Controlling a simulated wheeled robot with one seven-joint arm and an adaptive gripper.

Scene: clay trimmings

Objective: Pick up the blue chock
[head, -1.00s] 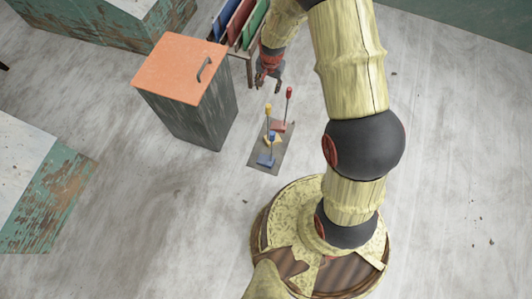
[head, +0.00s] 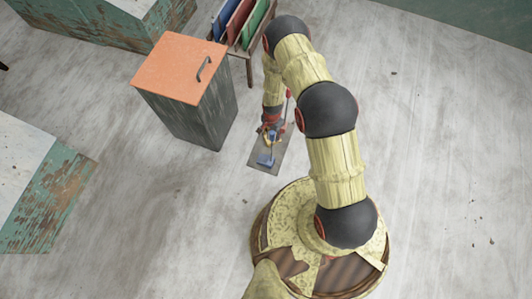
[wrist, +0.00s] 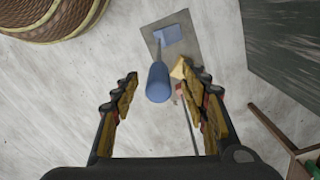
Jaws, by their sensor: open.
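The blue chock (head: 265,161) stands on a grey mat (head: 256,163) on the floor, its wedge showing near the mat's front end. In the wrist view its blue wedge (wrist: 172,36) and thick blue handle knob (wrist: 158,83) are visible. My gripper (head: 270,133) is over the mat, pointing down; in the head view it hides the upper part of the handle. In the wrist view the open fingers of my gripper (wrist: 161,76) lie on either side of the knob, with gaps. I see no contact; the exact depth is unclear.
A yellow chock (wrist: 178,69) and a red chock are beside it, close to my right finger in the wrist view. A grey cabinet with an orange top (head: 180,68) stands left of the mat. A rack of coloured boards (head: 240,22) stands behind.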

